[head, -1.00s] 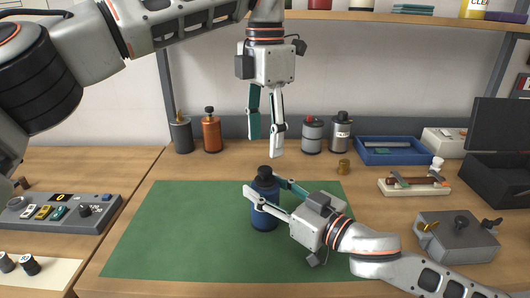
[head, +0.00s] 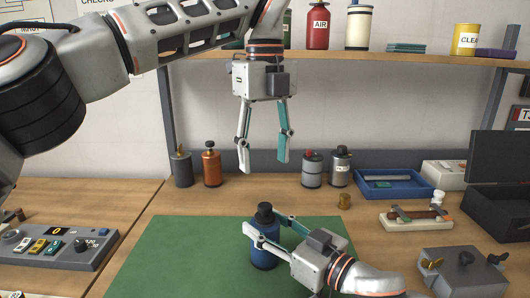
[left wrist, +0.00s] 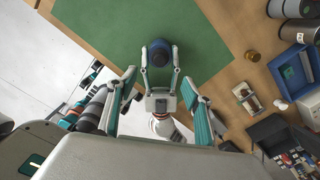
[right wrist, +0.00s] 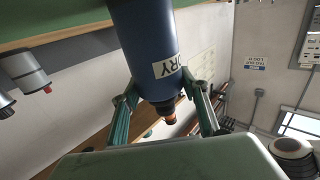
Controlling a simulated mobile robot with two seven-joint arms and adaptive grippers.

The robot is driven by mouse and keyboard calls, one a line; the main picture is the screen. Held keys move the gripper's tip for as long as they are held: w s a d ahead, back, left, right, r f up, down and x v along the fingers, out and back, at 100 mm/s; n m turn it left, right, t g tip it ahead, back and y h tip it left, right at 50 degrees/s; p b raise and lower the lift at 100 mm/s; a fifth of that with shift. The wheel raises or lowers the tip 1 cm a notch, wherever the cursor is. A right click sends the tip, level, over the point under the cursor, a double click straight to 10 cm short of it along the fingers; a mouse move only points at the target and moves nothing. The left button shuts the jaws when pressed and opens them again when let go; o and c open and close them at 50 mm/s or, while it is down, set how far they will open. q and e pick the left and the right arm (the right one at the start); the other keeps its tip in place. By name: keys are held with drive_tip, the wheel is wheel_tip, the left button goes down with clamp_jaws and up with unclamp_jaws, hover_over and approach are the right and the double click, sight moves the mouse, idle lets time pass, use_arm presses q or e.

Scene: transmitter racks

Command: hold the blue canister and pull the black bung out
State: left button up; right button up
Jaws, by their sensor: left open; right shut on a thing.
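The blue canister (head: 265,257) stands upright on the green mat, with the black bung (head: 264,213) seated in its top. My right gripper (head: 264,235) is shut around the upper part of the canister from the right front. In the right wrist view the canister (right wrist: 150,45) shows part of a pale label between the fingers. My left gripper (head: 264,155) is open and empty, pointing down above the bung with a clear gap. In the left wrist view the canister (left wrist: 160,53) shows from above, just beyond the open fingers.
The green mat (head: 180,250) is otherwise bare. Behind it stand a grey bottle (head: 181,168), an orange bottle (head: 211,168), two grey canisters and a small brass piece (head: 344,201). A blue tray (head: 395,185) and a grey box (head: 465,275) lie to the right.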

sight(265, 205)
use_arm(q)
wheel_tip(265, 205, down, 12)
idle(0.6)
drive_tip(key=c, duration=1.3)
drive_tip(key=shift+r, duration=0.5)
drive_tip(key=shift+r, duration=0.65)
